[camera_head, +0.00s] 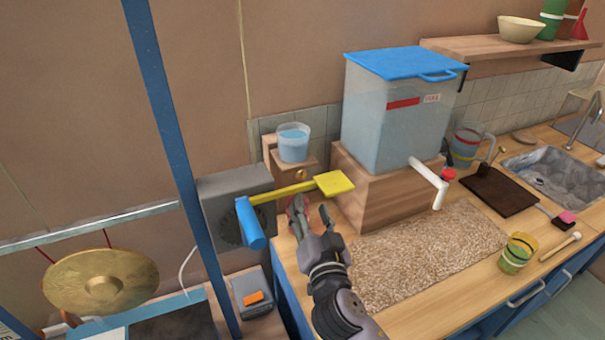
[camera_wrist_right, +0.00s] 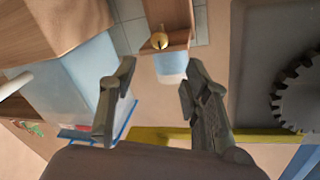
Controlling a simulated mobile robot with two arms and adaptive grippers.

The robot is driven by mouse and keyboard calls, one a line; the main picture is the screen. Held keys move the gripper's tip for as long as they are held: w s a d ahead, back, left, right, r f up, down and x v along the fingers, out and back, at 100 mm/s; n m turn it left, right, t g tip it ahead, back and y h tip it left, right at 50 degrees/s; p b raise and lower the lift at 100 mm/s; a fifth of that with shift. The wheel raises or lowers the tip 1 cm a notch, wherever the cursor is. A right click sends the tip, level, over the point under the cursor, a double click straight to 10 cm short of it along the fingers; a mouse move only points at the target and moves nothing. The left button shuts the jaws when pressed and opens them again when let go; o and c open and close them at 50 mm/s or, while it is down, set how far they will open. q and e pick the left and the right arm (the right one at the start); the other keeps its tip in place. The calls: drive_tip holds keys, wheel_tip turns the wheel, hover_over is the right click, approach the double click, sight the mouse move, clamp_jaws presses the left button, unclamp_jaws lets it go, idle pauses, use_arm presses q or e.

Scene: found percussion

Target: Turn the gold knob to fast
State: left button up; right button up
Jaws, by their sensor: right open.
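The small gold knob (camera_head: 300,174) is on the front of a wooden block (camera_head: 313,163) below a bucket of blue water (camera_head: 293,143). In the right wrist view the knob (camera_wrist_right: 159,41) shows as a round brass piece on the wood, beyond the fingertips and roughly between them. My right gripper (camera_head: 311,209) is in front of and below the knob, apart from it. In the wrist view its two fingers (camera_wrist_right: 158,82) are spread with nothing between them. The knob's setting and any fast mark are too small to read. My left gripper is not in view.
A yellow paddle (camera_head: 334,184) on an arm and a blue cylinder (camera_head: 249,223) are close to the gripper. A grey box with a gear (camera_head: 236,196) stands left. A blue-lidded tank (camera_head: 398,120) with a white spout (camera_head: 428,174) stands right, behind a textured mat (camera_head: 430,250).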

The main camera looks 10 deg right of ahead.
sight(302, 176)
drive_tip(key=w+p, duration=0.1)
drive_tip(key=w, duration=0.3)
drive_tip(key=w+p, duration=0.1)
drive_tip(key=w, duration=0.4)
drive_tip(key=shift+w+d, duration=0.2)
drive_tip(key=shift+w, duration=0.05)
drive_tip(key=shift+w+f+p, duration=0.1)
drive_tip(key=shift+w+p, duration=0.2)
drive_tip(key=shift+w, duration=0.25)
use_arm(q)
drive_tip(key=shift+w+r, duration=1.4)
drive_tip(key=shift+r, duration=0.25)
use_arm(e)
clamp_jaws()
